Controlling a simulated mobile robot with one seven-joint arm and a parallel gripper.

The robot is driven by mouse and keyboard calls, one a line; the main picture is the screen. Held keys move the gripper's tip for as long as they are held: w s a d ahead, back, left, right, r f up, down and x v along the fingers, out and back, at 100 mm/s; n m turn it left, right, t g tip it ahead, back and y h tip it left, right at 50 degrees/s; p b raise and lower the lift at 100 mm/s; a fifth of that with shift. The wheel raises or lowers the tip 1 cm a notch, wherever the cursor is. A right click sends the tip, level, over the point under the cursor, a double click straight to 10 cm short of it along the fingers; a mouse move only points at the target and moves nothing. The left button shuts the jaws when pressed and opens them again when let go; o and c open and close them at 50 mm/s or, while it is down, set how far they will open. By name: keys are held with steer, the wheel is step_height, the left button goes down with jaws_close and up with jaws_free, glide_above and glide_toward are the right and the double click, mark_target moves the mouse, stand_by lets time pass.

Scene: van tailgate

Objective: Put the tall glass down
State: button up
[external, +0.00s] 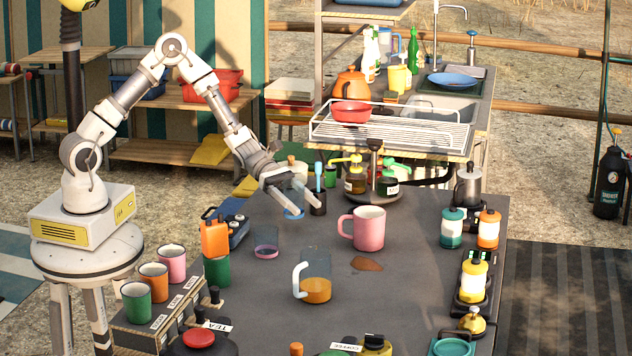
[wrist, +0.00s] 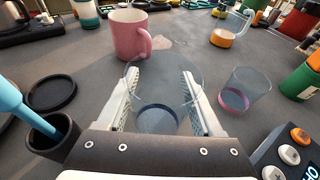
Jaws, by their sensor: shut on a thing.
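The tall glass is clear with a blue base and stands between my fingers in the wrist view (wrist: 158,120). In the external view its blue base (external: 293,213) shows under my gripper (external: 303,205). My gripper (wrist: 156,90) is shut on the glass, with one finger on each side. The glass looks roughly upright, low over the dark tabletop (external: 330,235). I cannot tell whether its base touches the table. My fingers hide part of it in the external view.
A black cup with a blue-handled tool (wrist: 45,135) is at left, near a black disc (wrist: 50,93). A pink mug (external: 368,228) and glass mug (external: 314,284) stand beyond.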

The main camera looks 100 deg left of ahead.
steer(key=shift+f, duration=1.45)
steer(key=shift+f+b, duration=0.15)
steer(key=shift+b, duration=0.25)
steer(key=o, duration=1.4)
